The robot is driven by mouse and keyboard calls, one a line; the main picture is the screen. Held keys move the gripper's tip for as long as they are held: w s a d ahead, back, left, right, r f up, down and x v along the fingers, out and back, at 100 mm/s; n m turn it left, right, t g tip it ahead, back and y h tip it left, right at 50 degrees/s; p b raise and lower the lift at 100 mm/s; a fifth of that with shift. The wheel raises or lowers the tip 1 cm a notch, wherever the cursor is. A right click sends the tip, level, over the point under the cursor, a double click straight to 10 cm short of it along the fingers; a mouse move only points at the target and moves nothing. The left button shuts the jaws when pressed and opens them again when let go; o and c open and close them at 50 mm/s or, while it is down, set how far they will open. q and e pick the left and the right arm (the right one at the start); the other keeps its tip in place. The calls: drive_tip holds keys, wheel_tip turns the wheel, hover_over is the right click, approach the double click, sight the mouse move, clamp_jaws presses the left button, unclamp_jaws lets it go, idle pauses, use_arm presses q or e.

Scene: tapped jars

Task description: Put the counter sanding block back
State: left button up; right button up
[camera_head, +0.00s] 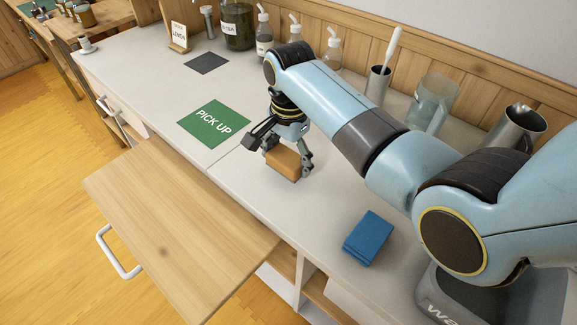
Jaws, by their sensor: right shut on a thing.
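The sanding block appears to be the orange-brown block (283,163) over the white counter (240,178). My right gripper (285,158) points down and is shut on the block, with fingers on either side of it. The block is at or just above the counter surface; I cannot tell whether it touches. The gripper hides part of the block's top. My left gripper is not in view.
A green "PICK UP" mat (213,122) lies left of the block, a dark grey mat (206,63) behind it. A folded blue cloth (369,238) lies at front right. Bottles (333,50), a glass pitcher (434,103) and metal jug (515,128) line the back. A wooden panel (180,230) with a handle juts out in front.

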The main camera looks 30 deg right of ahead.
sight(288, 168)
drive_tip(key=shift+f, duration=1.65)
drive_tip(key=shift+s+f, duration=0.1)
drive_tip(key=shift+f, duration=0.05)
drive_tip(key=o, duration=0.9)
drive_tip(key=shift+o, duration=0.2)
wheel_tip(288, 168, up, 12)
drive_tip(key=shift+s+r+p, duration=0.15)
drive_tip(key=shift+p, duration=0.15)
